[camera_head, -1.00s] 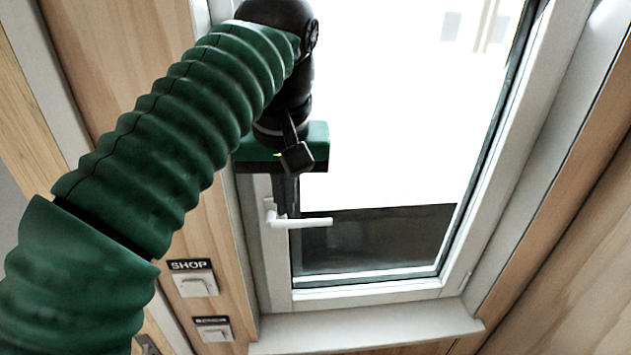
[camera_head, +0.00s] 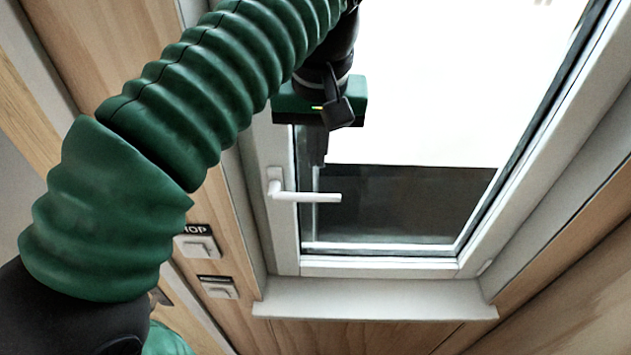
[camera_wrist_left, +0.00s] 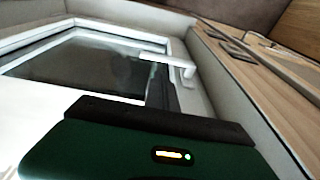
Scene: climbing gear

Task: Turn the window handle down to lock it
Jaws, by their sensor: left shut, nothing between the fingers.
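The white window handle (camera_head: 308,197) sits on the left side of the window frame, its lever level and pointing right. The handle also shows in the wrist view (camera_wrist_left: 168,60), beyond the green gripper body. My left gripper (camera_head: 315,160) is shut and empty, with its dark fingers pointing down. It is above the lever and to the right of the handle's base in the head view, apparently apart from the handle. The green gripper body hides part of the window frame. My right gripper is not in view.
The white window frame (camera_head: 380,268) surrounds bright glass, with a pale sill (camera_head: 375,298) below. The space right of the lever is free.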

